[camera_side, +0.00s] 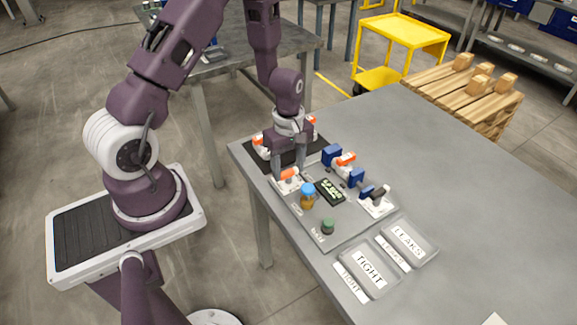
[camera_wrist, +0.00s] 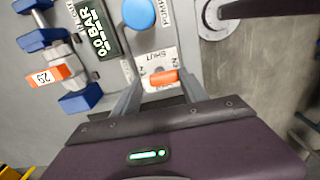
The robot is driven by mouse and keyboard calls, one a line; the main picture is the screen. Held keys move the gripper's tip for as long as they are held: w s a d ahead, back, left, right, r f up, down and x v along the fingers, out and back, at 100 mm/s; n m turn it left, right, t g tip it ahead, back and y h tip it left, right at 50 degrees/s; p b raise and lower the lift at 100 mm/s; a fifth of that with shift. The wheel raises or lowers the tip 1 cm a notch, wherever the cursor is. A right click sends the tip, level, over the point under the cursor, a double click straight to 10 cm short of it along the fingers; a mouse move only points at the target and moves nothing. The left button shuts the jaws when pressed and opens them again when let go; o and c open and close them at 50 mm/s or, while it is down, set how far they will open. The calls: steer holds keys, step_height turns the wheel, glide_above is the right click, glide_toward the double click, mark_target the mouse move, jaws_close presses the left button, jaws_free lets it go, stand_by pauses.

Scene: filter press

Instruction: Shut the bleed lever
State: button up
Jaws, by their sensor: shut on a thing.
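The bleed lever (camera_side: 289,173) has an orange handle and sits on a white plate at the near left part of the grey panel (camera_side: 345,232). The exact lever setting is hard to read. A display (camera_wrist: 99,32) beside it reads 0.0 BAR; it also shows in the side view (camera_side: 329,190).
A blue clamp (camera_side: 332,154) holds a white and orange part (camera_side: 345,160) behind the display. Trays marked TIGHT (camera_side: 345,256) and LEAKS (camera_side: 433,250) lie right.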

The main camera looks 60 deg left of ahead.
steer(key=m, duration=0.8)
steer(key=shift+m, duration=0.4)
steer(key=m, duration=0.4)
steer(key=shift+m, duration=0.3)
steer(key=m, duration=0.4)
steer(key=shift+m, duration=0.3)
steer(key=o, duration=1.4)
steer(key=shift+r, duration=0.1)
